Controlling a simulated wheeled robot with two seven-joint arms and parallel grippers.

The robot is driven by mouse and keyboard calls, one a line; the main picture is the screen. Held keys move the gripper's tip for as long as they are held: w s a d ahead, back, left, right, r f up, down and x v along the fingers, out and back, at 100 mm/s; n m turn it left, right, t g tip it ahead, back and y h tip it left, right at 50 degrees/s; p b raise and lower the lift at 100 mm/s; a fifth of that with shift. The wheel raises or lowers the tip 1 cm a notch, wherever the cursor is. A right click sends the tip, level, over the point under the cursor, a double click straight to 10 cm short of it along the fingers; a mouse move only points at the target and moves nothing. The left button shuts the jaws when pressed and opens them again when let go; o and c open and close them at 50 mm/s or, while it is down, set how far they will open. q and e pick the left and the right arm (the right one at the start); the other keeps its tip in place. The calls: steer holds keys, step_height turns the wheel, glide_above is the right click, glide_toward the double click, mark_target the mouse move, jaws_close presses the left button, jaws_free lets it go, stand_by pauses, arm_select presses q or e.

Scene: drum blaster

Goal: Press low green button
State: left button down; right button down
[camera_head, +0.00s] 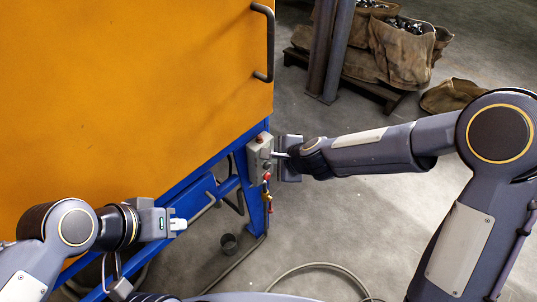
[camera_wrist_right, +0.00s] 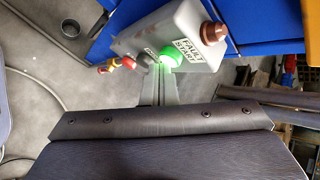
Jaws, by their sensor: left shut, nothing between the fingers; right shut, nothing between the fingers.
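The grey control box (camera_head: 254,160) is mounted on the blue frame at the machine's corner. In the right wrist view the box (camera_wrist_right: 185,30) carries a bright green button (camera_wrist_right: 172,58), beside a "FAULT START" label. My right gripper (camera_head: 276,154) is shut and empty, its fingertips pointing at the box. In the right wrist view the fingertips (camera_wrist_right: 160,76) are right at the green button; whether they touch it I cannot tell. My left gripper (camera_head: 180,225) is shut and empty, low by the blue frame, well apart from the box.
A red-brown button (camera_wrist_right: 213,33) sits at the box's other end. The orange panel (camera_head: 120,100) fills the left. A hose (camera_head: 325,265) lies on the floor. Sacks (camera_head: 400,50) stand behind.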

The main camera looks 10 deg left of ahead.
steer(key=shift+s+d, duration=0.45)
steer(key=shift+d, duration=0.1)
steer(key=shift+b, duration=0.3)
steer(key=s+d+b, duration=0.1)
steer(key=d, duration=0.1)
steer(key=s+d, duration=0.2)
steer(key=shift+b, duration=0.4)
stand_by(0.5)
